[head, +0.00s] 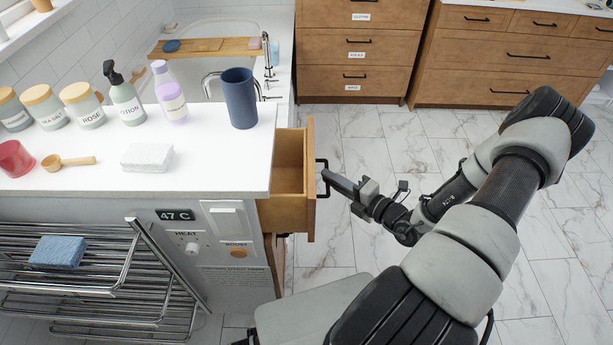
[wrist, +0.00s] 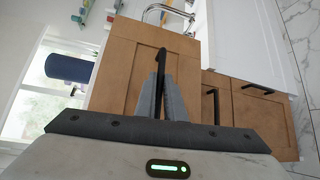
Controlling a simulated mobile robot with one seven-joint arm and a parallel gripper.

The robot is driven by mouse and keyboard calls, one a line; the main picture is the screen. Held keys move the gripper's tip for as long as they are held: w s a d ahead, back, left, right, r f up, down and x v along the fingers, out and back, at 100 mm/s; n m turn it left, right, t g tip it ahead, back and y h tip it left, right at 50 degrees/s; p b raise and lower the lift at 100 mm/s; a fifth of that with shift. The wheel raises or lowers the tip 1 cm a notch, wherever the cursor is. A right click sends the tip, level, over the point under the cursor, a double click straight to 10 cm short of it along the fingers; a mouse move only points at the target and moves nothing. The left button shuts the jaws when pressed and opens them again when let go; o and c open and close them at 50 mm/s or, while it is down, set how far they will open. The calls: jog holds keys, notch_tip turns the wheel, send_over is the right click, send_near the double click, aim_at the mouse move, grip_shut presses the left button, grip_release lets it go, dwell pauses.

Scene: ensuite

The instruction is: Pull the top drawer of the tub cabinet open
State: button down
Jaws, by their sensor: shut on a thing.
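The top drawer (head: 311,185) of the tub cabinet is wooden and stands partly open, pulled out to the right from under the white counter in the head view. Its inside looks empty where it shows. A black bar handle (head: 321,178) is on its front. My gripper (head: 328,176) reaches the handle from the right and is shut on it. In the wrist view the gripper (wrist: 161,95) has its fingers closed around the dark handle (wrist: 162,62), with the wooden drawer front (wrist: 125,65) behind. The fingers hide part of the handle.
The white counter (head: 220,165) holds a blue cup (head: 240,98), a white block (head: 147,157) and several bottles and jars. A chrome towel rack (head: 100,270) is at lower left. Wooden cabinets (head: 360,50) stand at the back. The marble floor (head: 370,150) right of the drawer is clear.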

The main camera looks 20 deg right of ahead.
jog(key=s+d, duration=0.2)
jog(key=d, duration=0.6)
jog(key=s+d+b, duration=0.1)
jog(key=s+d, duration=0.2)
jog(key=d, duration=0.5)
jog(key=shift+s+d, duration=0.15)
jog(key=shift+s, duration=0.05)
jog(key=c, duration=1.8)
grip_release()
jog(key=shift+c, duration=0.2)
jog(key=p+v, duration=0.1)
jog(key=v, duration=1.6)
jog(key=shift+s+d, duration=0.1)
